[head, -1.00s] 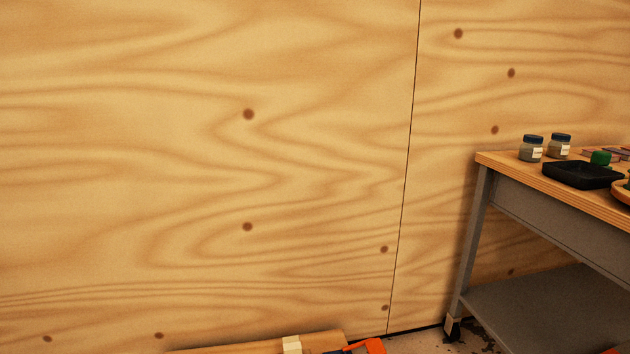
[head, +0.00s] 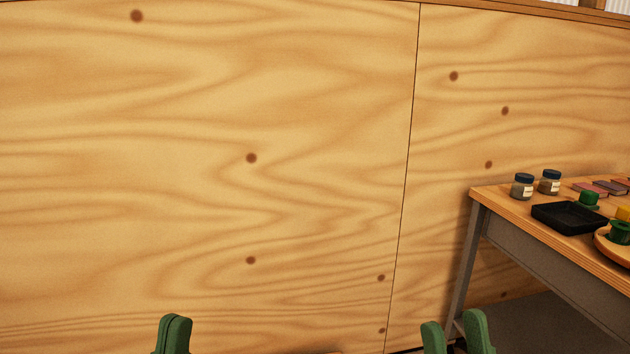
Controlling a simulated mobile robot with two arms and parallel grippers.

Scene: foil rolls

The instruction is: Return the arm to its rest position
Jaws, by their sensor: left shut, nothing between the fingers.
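My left gripper (head: 173,335) shows at the bottom edge of the head view, left of centre. Its two green fingers are together, with nothing between them. My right gripper (head: 455,336) shows at the bottom edge, right of centre. Its green fingers stand apart, with nothing seen between them. Only the finger ends of both grippers are in view; the arms are hidden below the frame. Both appear in front of the plywood wall (head: 300,200), the right one also near the workbench leg in the picture.
A workbench (head: 500,205) stands at the right. On it are two jars (head: 523,187), a black tray (head: 567,218), green items (head: 589,200), flat reddish pieces (head: 600,188) and a round wooden tray (head: 603,243) at the frame edge. The wall fills the left and middle.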

